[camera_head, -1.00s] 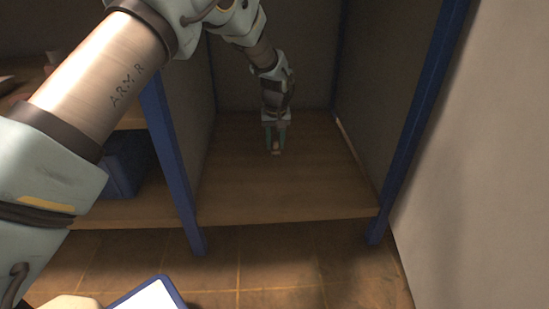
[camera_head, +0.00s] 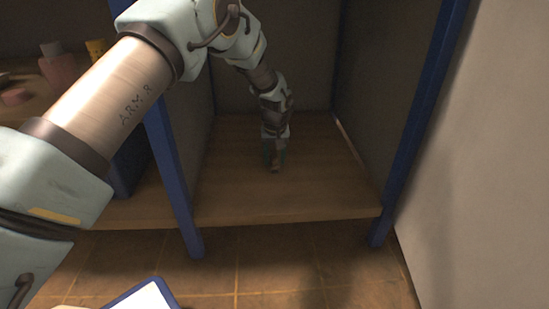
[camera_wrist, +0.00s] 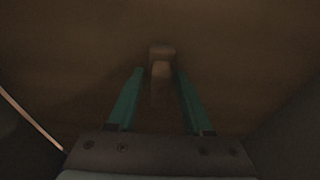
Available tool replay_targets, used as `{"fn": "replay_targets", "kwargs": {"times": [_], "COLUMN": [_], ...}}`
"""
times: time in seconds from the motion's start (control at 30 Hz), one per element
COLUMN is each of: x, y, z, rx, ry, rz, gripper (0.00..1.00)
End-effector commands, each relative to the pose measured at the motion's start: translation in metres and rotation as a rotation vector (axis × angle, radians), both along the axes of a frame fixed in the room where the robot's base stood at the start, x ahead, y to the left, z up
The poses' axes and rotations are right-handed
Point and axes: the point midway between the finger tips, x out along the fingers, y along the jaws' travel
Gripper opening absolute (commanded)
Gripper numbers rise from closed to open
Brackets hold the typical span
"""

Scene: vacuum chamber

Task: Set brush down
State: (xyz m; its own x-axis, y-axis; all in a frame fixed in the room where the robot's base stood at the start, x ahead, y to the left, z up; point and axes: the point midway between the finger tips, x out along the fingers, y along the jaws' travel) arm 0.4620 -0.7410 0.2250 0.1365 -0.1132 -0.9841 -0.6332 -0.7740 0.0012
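The brush (camera_wrist: 162,70) is a small pale brown block-like piece in the wrist view, with a darker part running back between the fingers. It is dim, and its full shape is hard to make out.
Blue posts (camera_head: 172,170) and (camera_head: 415,125) frame the compartment, with grey side walls. The board around my gripper is clear. A neighbouring shelf at left holds a pink bottle (camera_head: 60,72) and a yellow item (camera_head: 96,48). A blue bin stands below it.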

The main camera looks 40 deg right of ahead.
Motion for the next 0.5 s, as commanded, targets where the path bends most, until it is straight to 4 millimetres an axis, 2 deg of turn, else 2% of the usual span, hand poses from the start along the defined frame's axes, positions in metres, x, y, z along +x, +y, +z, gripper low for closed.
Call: {"fn": "replay_targets", "kwargs": {"times": [0.03, 0.1, 0.13, 0.37, 0.5], "x": [-0.0001, -0.0001, -0.0001, -0.0001, -0.0006], "y": [0.0001, 0.0001, 0.0001, 0.0000, 0.0004], "z": [0.0000, 0.0000, 0.0000, 0.0004, 0.0087], "rx": [0.000, 0.000, 0.000, 0.000, 0.000], "ry": [0.000, 0.000, 0.000, 0.000, 0.000], "rz": [0.000, 0.000, 0.000, 0.000, 0.000], "gripper": [0.58, 0.65, 0.66, 0.66, 0.66]}}
